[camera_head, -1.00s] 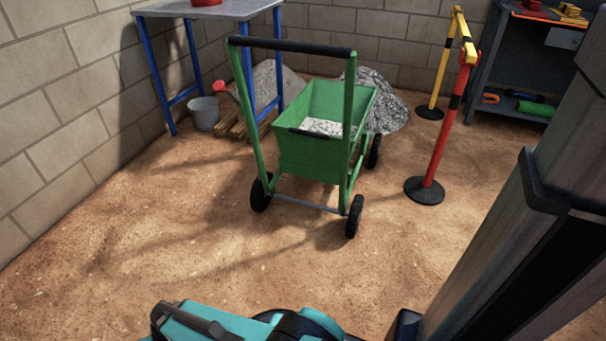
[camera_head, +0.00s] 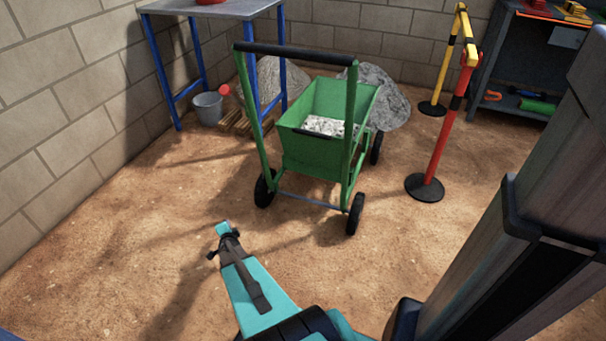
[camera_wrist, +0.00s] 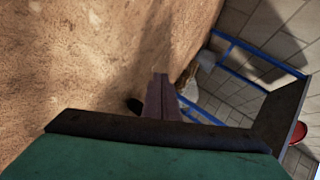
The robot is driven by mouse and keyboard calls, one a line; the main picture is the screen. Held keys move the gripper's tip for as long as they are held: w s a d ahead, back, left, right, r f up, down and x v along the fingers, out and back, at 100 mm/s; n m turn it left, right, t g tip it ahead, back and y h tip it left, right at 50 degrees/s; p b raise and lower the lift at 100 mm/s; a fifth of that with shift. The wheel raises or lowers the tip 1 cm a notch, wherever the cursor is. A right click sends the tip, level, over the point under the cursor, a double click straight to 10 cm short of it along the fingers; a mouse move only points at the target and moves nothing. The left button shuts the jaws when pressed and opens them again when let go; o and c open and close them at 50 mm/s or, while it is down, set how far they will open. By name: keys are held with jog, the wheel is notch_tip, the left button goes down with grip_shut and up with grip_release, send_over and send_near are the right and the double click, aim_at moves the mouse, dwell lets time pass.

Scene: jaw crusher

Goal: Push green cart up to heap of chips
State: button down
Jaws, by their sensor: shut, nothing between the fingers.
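The green cart (camera_head: 322,160) stands upright on its black wheels in the middle of the head view, holding pale chips (camera_head: 325,126). Its black-gripped push handle (camera_head: 295,52) faces me. The heap of grey chips (camera_head: 390,97) lies directly behind the cart, which partly hides it. I cannot tell whether they touch. My gripper (camera_head: 225,234) is shut and empty, in front of and left of the cart in the picture, apart from it. Its fingers (camera_wrist: 161,97) also show in the wrist view, where my gripper body hides the lower part.
A blue-legged table (camera_head: 212,10) stands at the back left, with a bucket (camera_head: 208,107) and wooden pieces (camera_head: 240,123) below. A red and yellow barrier (camera_head: 437,150) stands right of the cart. A dark shelf (camera_head: 520,65) is behind it. The sandy floor in front is clear.

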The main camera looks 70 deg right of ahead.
jog(key=s+d+r+m+g+h, duration=0.2)
jog(key=s+d+m+h, duration=0.1)
jog(key=s+d, duration=0.4)
jog(key=s+d+r+m+g+h+p, duration=0.1)
jog(key=s+d+r+m+g+h, duration=0.1)
jog(key=s+d, duration=0.4)
jog(key=s+d+r+m+g+h+p, duration=0.1)
jog(key=s+d+r+m+g+h, duration=0.2)
jog(key=s+d+m, duration=0.3)
jog(key=s+d, duration=0.1)
jog(key=s, duration=0.1)
jog(key=shift+s+d+r+h, duration=0.3)
jog(key=shift+h, duration=0.1)
jog(key=shift+d, duration=0.1)
jog(key=b, duration=0.3)
send_near(308, 170)
jog(key=d, duration=0.4)
jog(key=shift+w+d+f, duration=0.1)
jog(key=shift+w+d, duration=0.2)
jog(key=shift+d, duration=0.9)
